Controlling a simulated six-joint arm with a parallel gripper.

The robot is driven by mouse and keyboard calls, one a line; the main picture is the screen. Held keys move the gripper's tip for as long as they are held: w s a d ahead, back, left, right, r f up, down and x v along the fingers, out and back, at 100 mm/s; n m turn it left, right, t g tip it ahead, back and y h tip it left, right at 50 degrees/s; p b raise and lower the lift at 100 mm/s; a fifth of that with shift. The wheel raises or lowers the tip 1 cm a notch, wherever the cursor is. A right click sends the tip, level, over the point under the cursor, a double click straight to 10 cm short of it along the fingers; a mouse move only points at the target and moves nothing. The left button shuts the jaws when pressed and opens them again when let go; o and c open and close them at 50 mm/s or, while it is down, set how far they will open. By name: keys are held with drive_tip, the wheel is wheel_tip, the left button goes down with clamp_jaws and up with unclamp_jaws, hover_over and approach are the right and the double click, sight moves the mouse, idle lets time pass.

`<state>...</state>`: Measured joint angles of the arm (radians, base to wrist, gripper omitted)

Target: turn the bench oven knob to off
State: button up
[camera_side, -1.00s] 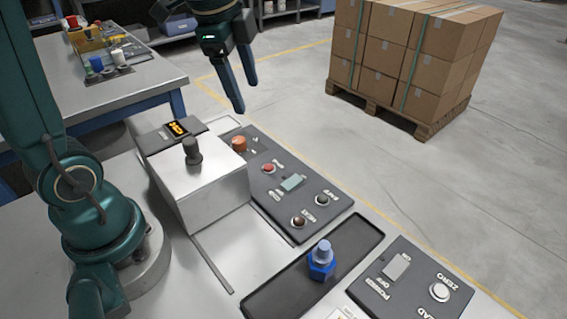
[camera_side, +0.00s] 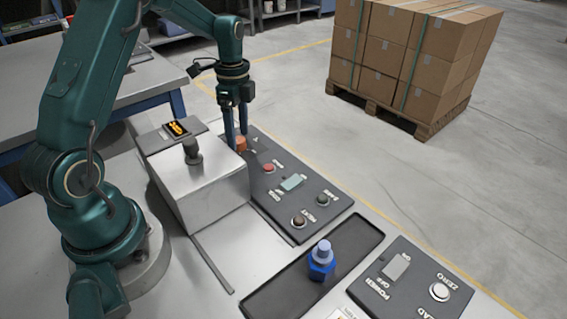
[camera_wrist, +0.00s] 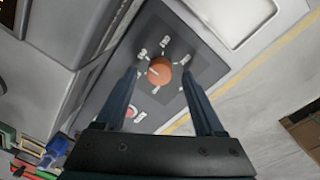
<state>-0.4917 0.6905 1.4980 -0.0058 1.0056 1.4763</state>
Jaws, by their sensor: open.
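The oven knob is an orange-brown round knob (camera_wrist: 160,71) on a dark panel, with small light labels around it in the wrist view. In the side view the knob (camera_side: 241,143) shows at the far end of the dark control panel (camera_side: 318,180), partly hidden by my fingers. My gripper (camera_side: 237,143) points down at the knob. In the wrist view my gripper (camera_wrist: 161,75) is open, with one finger to each side of the knob and visible gaps between. Which label the knob points to is too small to read.
Another panel (camera_side: 385,268) lies at front right. Stacked cartons (camera_side: 410,60) stand on the floor.

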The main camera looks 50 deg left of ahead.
drive_tip(key=shift+f, duration=0.45)
clamp_jaws()
